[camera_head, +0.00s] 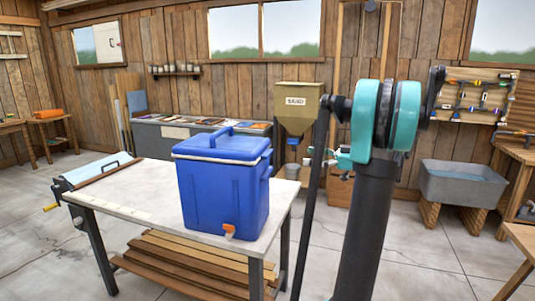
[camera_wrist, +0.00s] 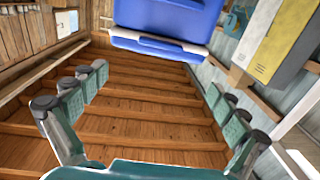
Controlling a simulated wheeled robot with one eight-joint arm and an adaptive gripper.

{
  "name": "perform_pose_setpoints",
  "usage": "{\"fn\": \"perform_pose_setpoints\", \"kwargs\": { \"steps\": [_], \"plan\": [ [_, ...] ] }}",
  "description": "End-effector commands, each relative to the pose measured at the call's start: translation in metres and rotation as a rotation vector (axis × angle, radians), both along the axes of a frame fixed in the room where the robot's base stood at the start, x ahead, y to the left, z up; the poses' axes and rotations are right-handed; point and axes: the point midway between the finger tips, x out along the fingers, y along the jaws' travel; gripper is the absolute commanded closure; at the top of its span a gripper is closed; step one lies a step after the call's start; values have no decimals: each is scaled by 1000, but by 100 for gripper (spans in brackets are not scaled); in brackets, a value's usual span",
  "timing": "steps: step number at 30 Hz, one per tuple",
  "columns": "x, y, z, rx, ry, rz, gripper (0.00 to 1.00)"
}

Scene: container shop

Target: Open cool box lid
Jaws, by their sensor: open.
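The blue cool box (camera_head: 215,196) stands upright on the white-topped table. Its blue lid (camera_head: 222,147) is shut, with a pale seam below it and a raised handle (camera_head: 221,133) on top. An orange tap (camera_head: 229,230) is low on the front. In the wrist view the blue box (camera_wrist: 168,14) shows at the top edge, cut off, with the pale seam near its lower edge. My gripper (camera_wrist: 158,88) is open, its fingers wide apart with nothing between them and apart from the box. In the head view my arm stands right of the box.
The table (camera_head: 130,195) has bare top around the box; a blue roller-like device (camera_head: 92,172) sits at its left end. Planks (camera_head: 190,262) lie on the shelf below. A sand hopper (camera_head: 297,105) stands behind, and a grey sink (camera_head: 462,184) at right.

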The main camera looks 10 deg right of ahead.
Motion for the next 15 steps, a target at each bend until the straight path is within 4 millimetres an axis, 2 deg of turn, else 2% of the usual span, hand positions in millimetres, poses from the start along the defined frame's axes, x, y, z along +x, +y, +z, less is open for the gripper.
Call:
{"fn": "perform_pose_setpoints", "kwargs": {
  "steps": [1, 15],
  "plan": [
    [3, 11, 0, 0, 1, 5, 2],
    [44, 95, 0, -1, 4, 4, 2]
  ]
}}
